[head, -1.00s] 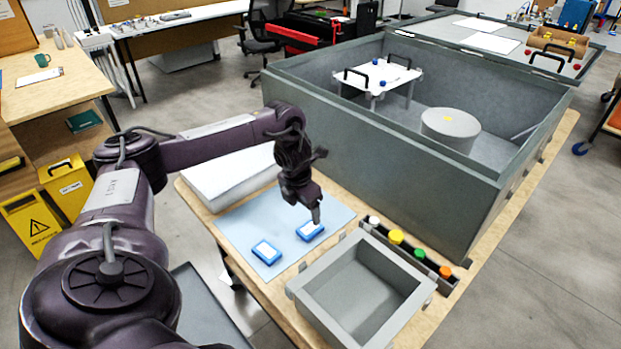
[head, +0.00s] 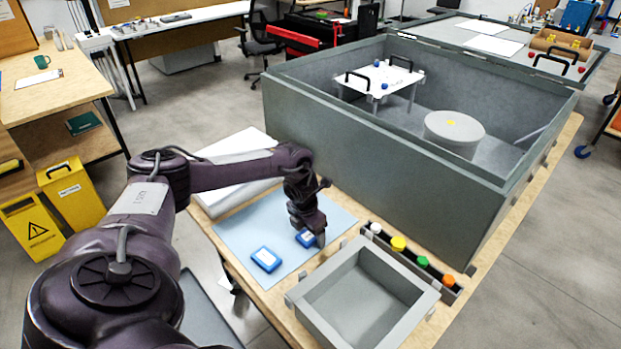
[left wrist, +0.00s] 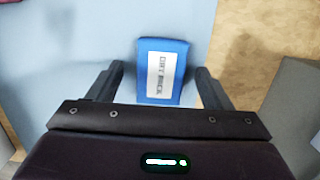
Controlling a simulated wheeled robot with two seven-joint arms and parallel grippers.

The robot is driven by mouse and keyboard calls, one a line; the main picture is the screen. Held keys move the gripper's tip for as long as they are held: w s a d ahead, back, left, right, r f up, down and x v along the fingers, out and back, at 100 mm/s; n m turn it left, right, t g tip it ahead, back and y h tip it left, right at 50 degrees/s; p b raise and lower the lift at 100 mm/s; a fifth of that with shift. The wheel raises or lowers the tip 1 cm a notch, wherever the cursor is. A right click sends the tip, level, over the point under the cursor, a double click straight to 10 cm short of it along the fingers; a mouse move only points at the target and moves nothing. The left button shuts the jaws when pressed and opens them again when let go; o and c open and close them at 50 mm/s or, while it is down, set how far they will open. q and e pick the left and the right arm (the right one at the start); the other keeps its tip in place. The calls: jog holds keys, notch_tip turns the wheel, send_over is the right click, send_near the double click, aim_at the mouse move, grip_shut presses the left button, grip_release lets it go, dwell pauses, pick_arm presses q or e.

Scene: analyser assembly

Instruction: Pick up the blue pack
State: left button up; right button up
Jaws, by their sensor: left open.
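Two blue packs with white labels lie on the light blue mat (head: 240,232). The nearer blue pack (head: 266,259) lies free toward the mat's front. The other blue pack (head: 305,238) is partly hidden behind my left gripper (head: 318,240). In the left wrist view this blue pack (left wrist: 163,72) lies ahead of and partly between the two fingers of my left gripper (left wrist: 160,85), with its printed label facing up. The fingers are open, one on each side, with gaps to the pack. My right gripper is not in view.
An open grey tray (head: 362,300) stands right of the mat. Behind it is a rack with white, yellow, green and orange caps (head: 410,255). The large grey open housing (head: 390,165) rises close behind the mat. A white slab (head: 235,150) lies at the mat's far left.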

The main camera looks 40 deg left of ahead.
pick_arm(q)
jog(key=shift+r, duration=0.1)
jog(key=shift+c, duration=0.3)
jog(key=c, duration=1)
jog(key=shift+r, duration=0.15)
